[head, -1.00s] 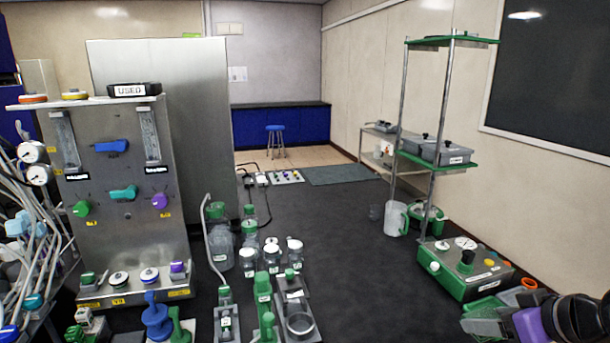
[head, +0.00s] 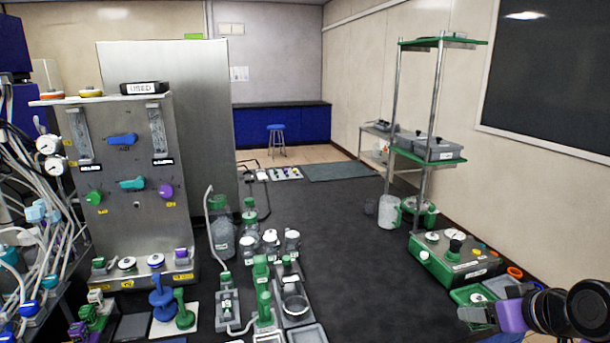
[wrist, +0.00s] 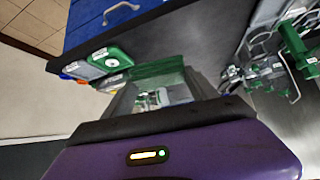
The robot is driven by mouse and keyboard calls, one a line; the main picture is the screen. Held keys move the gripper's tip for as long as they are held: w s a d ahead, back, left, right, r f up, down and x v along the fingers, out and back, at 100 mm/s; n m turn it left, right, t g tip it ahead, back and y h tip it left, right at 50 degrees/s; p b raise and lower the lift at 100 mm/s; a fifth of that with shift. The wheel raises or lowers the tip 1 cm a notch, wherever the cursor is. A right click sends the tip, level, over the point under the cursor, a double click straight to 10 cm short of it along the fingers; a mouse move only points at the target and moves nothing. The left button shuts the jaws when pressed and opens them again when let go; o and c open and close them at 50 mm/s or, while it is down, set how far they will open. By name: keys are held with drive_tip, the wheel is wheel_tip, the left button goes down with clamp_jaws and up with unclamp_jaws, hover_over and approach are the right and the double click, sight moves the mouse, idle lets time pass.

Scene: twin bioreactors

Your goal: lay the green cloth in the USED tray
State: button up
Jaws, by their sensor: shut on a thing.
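The USED tray (head: 146,88) is a small dark tray with a white USED label, on top of the steel panel cabinet at the left in the head view. My gripper (head: 474,314) is at the lower right of the head view, far from that tray. In the wrist view my gripper (wrist: 162,92) has a purple body and is shut on the green cloth (wrist: 158,69), which shows as a green strip at the fingertips. The cloth's full shape is hidden.
A green-shelved stand (head: 432,155) with grey trays rises at the right, with a green instrument base (head: 455,262) below it. Bottles (head: 222,238) and small fixtures crowd the lower middle. A blue bench (head: 280,118) stands far back.

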drive_tip(key=s+a+f, duration=0.7)
drive_tip(key=a+f, duration=0.2)
drive_tip(key=f, duration=0.4)
drive_tip(key=s+a+f, duration=0.6)
drive_tip(key=a+f, duration=0.4)
drive_tip(key=f, duration=0.3)
drive_tip(key=shift+s+a, duration=0.25)
drive_tip(key=shift+s, duration=0.15)
drive_tip(key=shift+r, duration=0.1)
